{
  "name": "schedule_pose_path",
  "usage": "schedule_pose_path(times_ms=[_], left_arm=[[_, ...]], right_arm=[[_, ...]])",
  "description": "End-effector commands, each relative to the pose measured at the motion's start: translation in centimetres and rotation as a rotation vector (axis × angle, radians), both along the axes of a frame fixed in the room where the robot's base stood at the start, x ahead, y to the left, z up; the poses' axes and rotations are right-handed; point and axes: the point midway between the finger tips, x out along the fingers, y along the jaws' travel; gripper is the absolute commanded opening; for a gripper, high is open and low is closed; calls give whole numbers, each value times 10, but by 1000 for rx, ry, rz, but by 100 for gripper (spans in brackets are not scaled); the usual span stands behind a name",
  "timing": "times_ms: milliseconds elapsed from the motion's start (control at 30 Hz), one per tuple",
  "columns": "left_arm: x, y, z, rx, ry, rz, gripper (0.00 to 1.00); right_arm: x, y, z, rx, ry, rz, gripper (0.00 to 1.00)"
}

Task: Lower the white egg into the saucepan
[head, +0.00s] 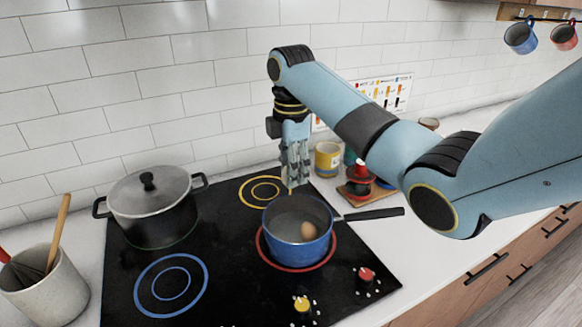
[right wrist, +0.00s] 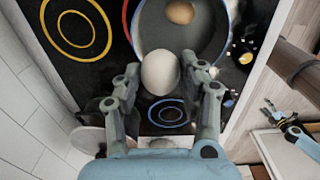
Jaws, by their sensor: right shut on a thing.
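The white egg (right wrist: 160,72) is held between the two fingers of my right gripper (right wrist: 163,80). In the head view my right gripper (head: 291,184) points down above the far rim of the blue saucepan (head: 290,254), and the egg is hard to make out between the fingers. In the wrist view the egg overlaps the edge of the saucepan (right wrist: 212,50). A brown egg (head: 309,230) lies inside the saucepan, also visible in the wrist view (right wrist: 180,12). My left gripper (right wrist: 275,116) shows small at the right of the wrist view; its opening is unclear.
The saucepan stands on the red ring of the black hob (head: 225,290), its handle (head: 374,213) pointing right. A lidded pot (head: 150,205) stands at left, beside a utensil crock (head: 45,290). A yellow mug (head: 328,159) and a red-topped stand (head: 360,180) are behind right.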

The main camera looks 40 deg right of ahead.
Motion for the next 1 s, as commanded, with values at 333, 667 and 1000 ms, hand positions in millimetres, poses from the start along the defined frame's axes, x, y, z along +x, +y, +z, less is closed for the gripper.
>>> schedule_pose_path(times_ms=[333, 667, 1000], left_arm=[[0, 0, -8, 0, 0, 0, 67], [0, 0, -15, 0, 0, 0, 67], [0, 0, -23, 0, 1, 0, 67]], right_arm=[[0, 0, -21, 0, 1, 0, 30], [0, 0, -39, 0, 1, 0, 30], [0, 0, -58, 0, 1, 1, 30]])
